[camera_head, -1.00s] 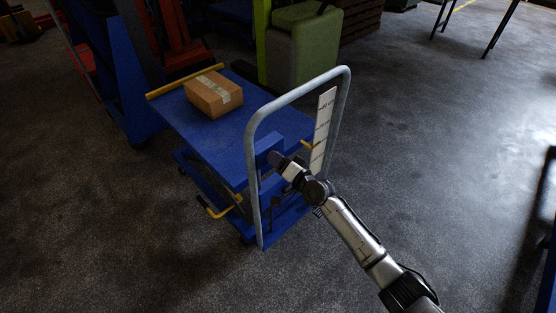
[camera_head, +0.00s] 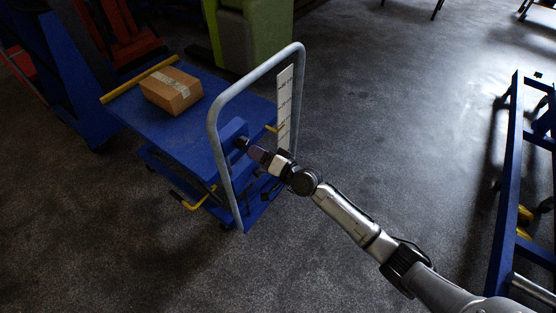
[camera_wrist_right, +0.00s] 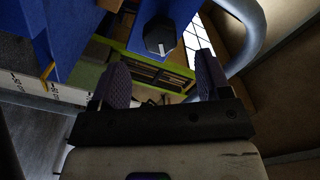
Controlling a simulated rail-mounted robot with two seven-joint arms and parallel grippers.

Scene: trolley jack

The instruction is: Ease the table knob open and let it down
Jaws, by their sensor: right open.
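The blue lift table (camera_head: 160,115) stands left of centre in the head view, with its grey push handle (camera_head: 214,150) upright at the near end. The dark knob (camera_head: 241,143) sits on a blue housing (camera_head: 230,131) inside the handle. In the right wrist view the knob (camera_wrist_right: 160,35) is faceted, with a pale mark on it. My right gripper (camera_head: 256,153) is open and points at the knob from the handle side. In the wrist view its fingers (camera_wrist_right: 163,76) stand apart, with the knob beyond their tips and not between them. My left gripper is not in view.
A cardboard box (camera_head: 172,90) rests on the table top by a yellow bar (camera_head: 139,79). A white marked scale (camera_head: 285,105) stands by the handle's right post. A yellow pedal (camera_head: 194,201) sticks out low. A blue frame (camera_head: 508,190) stands at the right; floor between is clear.

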